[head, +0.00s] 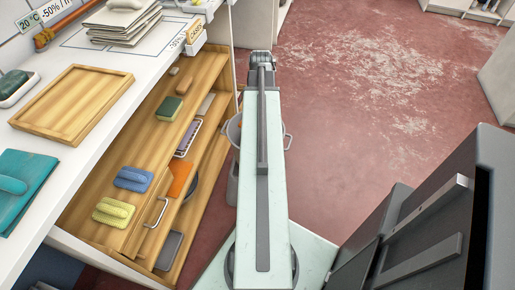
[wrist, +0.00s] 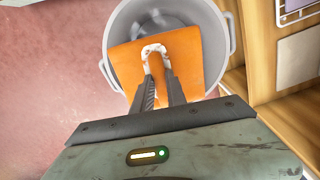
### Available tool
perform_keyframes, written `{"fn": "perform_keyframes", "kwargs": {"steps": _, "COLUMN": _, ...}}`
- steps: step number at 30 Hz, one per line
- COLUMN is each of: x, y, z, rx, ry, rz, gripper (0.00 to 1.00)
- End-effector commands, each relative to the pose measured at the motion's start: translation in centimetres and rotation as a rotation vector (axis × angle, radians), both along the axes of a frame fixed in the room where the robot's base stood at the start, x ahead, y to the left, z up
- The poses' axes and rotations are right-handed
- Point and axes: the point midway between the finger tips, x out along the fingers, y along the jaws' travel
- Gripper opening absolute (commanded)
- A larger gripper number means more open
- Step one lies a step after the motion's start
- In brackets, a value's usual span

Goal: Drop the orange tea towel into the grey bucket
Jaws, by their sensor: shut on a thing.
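The orange tea towel (wrist: 188,60) is a flat, square orange piece with a pale loop-shaped grip on top. My gripper (wrist: 158,78) is shut on this grip in the wrist view. The towel is over the mouth of the round grey bucket (wrist: 216,22) and covers much of it; its near left corner reaches the rim. The wrist view does not clearly show how high the towel is above the rim. In the head view the bucket (head: 234,130) stands beside the shelf unit, mostly behind my arm, which also hides the held towel.
A wooden shelf unit (head: 150,150) stands left of the bucket, holding a blue pad (head: 133,179), a yellow pad (head: 114,211), a green pad (head: 170,108) and another orange piece (head: 181,180). A white counter (head: 40,150) is above. The red floor (head: 350,110) to the right is clear.

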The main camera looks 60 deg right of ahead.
Motion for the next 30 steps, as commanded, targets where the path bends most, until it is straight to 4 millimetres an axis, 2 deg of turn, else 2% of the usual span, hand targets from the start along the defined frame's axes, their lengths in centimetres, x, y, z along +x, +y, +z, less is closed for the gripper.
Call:
{"fn": "perform_keyframes", "kwargs": {"steps": 1, "x": 0.0, "y": 0.0, "z": -1.5, "rx": 0.000, "ry": 0.000, "rz": 0.000, "gripper": 0.00}}
{"fn": "perform_keyframes", "kwargs": {"steps": 6, "x": 0.0, "y": 0.0, "z": -3.7, "rx": 0.000, "ry": 0.000, "rz": 0.001, "gripper": 0.00}}
{"fn": "perform_keyframes", "kwargs": {"steps": 16, "x": 0.1, "y": 0.0, "z": -3.9, "rx": 0.000, "ry": 0.000, "rz": 0.002, "gripper": 0.00}}
{"fn": "perform_keyframes", "kwargs": {"steps": 17, "x": 0.1, "y": 0.0, "z": -3.9, "rx": 0.000, "ry": 0.000, "rz": 0.002, "gripper": 0.23}}
{"fn": "perform_keyframes", "kwargs": {"steps": 19, "x": 0.1, "y": 0.0, "z": -3.9, "rx": 0.000, "ry": 0.000, "rz": 0.002, "gripper": 0.42}}
{"fn": "perform_keyframes", "kwargs": {"steps": 30, "x": 0.1, "y": 0.1, "z": -3.7, "rx": 0.000, "ry": 0.000, "rz": 0.003, "gripper": 0.43}}
